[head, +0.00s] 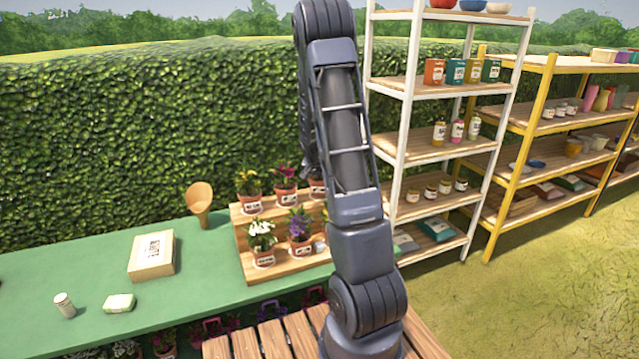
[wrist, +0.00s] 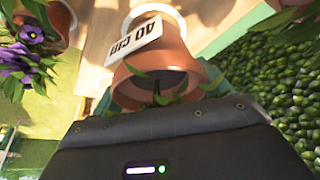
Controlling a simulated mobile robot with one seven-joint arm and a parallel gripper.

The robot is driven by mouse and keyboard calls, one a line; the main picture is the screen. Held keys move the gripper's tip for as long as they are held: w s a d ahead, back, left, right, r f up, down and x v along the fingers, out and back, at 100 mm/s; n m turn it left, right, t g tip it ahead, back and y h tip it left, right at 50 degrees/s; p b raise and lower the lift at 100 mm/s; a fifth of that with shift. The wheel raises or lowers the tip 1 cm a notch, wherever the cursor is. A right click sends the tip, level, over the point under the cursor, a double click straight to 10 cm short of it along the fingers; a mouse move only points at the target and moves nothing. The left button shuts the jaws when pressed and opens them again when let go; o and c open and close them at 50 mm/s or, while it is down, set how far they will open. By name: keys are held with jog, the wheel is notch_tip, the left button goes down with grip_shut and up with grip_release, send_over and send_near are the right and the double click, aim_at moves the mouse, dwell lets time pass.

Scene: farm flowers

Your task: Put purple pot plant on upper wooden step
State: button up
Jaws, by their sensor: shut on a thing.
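A wooden two-step stand (head: 283,268) is on the green table. A purple-flowered pot plant (head: 300,232) is on its lower step, beside a white-flowered one (head: 262,243). The upper step holds yellow (head: 249,190) and red-pink (head: 286,186) pot plants, and another pot (head: 317,188) partly hidden by my arm. In the wrist view my gripper (wrist: 158,92) is shut on a labelled terracotta pot (wrist: 174,45); green leaves show at its rim, but its flower colour cannot be told. Purple flowers (wrist: 20,65) show at the left there. My gripper is hidden behind my arm in the head view.
The green table (head: 200,285) also carries a box (head: 152,255), a cone holder (head: 200,203), a small jar (head: 65,306) and a pale block (head: 119,303). A white shelf (head: 405,150) and a yellow shelf (head: 505,165) stand at right. A hedge is behind.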

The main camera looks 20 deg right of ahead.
jog(key=shift+f, duration=0.3)
jog(key=shift+f, duration=0.1)
jog(key=o, duration=1.3)
jog(key=v, duration=1.2)
jog(key=shift+s+a, duration=0.1)
jog(key=s+a+r+n+y, duration=0.1)
jog(key=s+a+r, duration=0.3)
jog(key=s, duration=0.7)
jog(key=s+a+r+n+y, duration=0.1)
jog(key=s+a+r+n, duration=0.3)
jog(key=s, duration=0.8)
jog(key=s+a+r+n+t, duration=0.1)
jog(key=s+a+r+n, duration=0.2)
jog(key=s, duration=0.9)
jog(key=shift+s+a+r+y, duration=0.1)
jog(key=shift+a+r+y, duration=0.2)
jog(key=shift+r, duration=0.6)
jog(key=shift+s+a+r+y, duration=0.1)
jog(key=shift+a+r, duration=0.3)
jog(key=shift+r, duration=0.55)
